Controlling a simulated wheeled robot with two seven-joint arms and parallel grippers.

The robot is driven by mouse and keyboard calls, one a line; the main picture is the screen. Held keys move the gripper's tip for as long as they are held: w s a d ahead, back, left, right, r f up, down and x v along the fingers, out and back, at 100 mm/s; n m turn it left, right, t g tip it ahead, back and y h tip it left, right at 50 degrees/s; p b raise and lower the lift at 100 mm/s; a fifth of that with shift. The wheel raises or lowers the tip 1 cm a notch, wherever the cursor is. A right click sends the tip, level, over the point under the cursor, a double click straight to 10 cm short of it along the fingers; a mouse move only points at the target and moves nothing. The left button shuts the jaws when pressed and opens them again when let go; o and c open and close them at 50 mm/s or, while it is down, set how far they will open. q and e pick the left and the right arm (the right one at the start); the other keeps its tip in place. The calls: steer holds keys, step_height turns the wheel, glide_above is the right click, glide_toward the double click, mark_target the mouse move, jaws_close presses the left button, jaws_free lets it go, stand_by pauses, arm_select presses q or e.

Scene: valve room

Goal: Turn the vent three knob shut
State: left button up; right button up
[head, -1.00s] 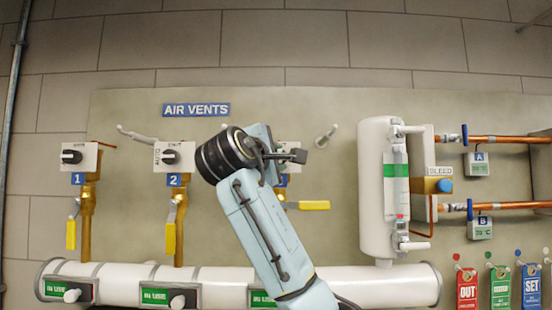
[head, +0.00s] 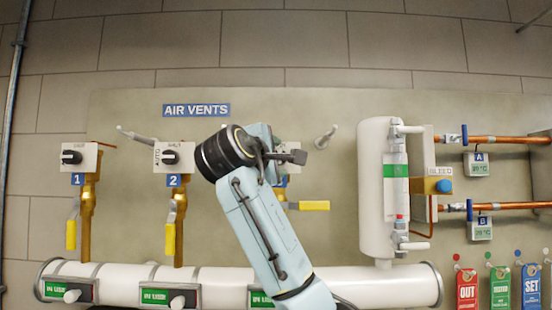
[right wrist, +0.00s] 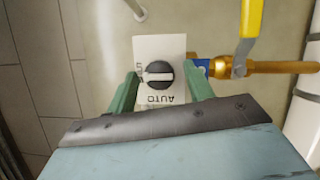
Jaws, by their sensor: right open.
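The vent three knob (right wrist: 160,75) is a round black knob with a white bar on a white plate (right wrist: 148,49). In the right wrist view the bar runs left to right, in line with partly hidden lettering at the plate's left edge; AUTO reads below the knob. I cannot tell which end of the bar points. My right gripper (right wrist: 162,82) is open, one finger on each side of the knob; contact is unclear. My left gripper is not in view.
Vent one (head: 72,157) and vent two (head: 170,157) knobs are at left. Vent three's yellow lever (head: 314,205) lies level; the other two hang down. A white cylinder (head: 376,190) stands right of my arm. A white pipe (head: 350,284) runs below.

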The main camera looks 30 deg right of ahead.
steer(key=b+v, duration=0.4)
steer(key=v, duration=0.9)
steer(key=shift+a, duration=0.2)
steer(key=shift+s+f, duration=0.1)
